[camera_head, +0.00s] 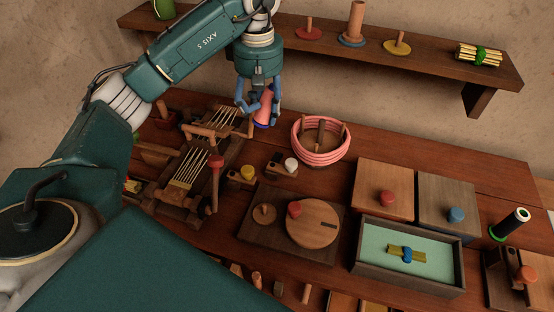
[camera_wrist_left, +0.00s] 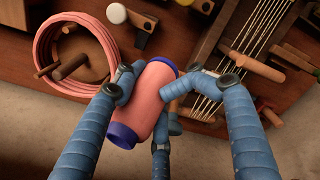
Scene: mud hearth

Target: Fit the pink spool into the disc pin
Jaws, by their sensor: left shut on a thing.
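My left gripper (camera_head: 259,101) is shut on the pink spool (camera_head: 265,108), which has blue-purple end rims. It holds the spool above the back of the table, behind the weaving frame. In the left wrist view the spool (camera_wrist_left: 150,103) lies between the blue fingers, tilted, with both rims showing. I cannot tell which is the disc pin meant. My right gripper is not in view.
A pink coil with wooden pegs (camera_head: 320,141) stands right of the spool. The weaving frame (camera_head: 187,168) is to the left. A dark board with a round wooden disc (camera_head: 313,223), lidded boxes (camera_head: 384,188) and a green-lined tray (camera_head: 408,257) fill the front and right.

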